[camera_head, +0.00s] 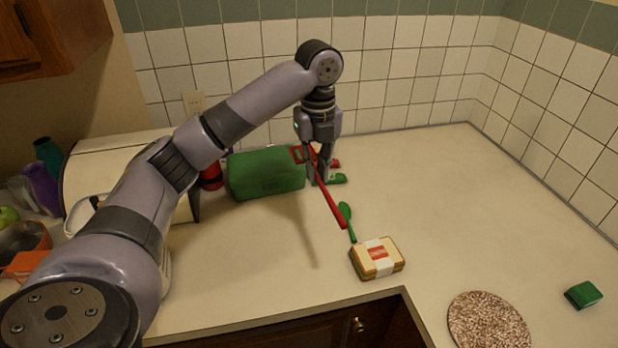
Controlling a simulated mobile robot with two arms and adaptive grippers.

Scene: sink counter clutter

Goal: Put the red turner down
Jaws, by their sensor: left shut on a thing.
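The red turner (332,200) slants across the front of my left gripper (320,181), its slotted head at the upper left and its handle end at the lower right. My left gripper points down and is shut on the turner. Whether the turner touches the counter (450,200) is hard to tell. Part of it is hidden by the fingers. My right gripper is not in view.
A green box-like item (265,174) is left of the gripper. A green spoon (347,218) lies beside the turner's handle, and a wrapped sandwich (377,258) is nearer. A speckled round mat (489,322) and green sponge (583,294) lie front right. The right counter is clear.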

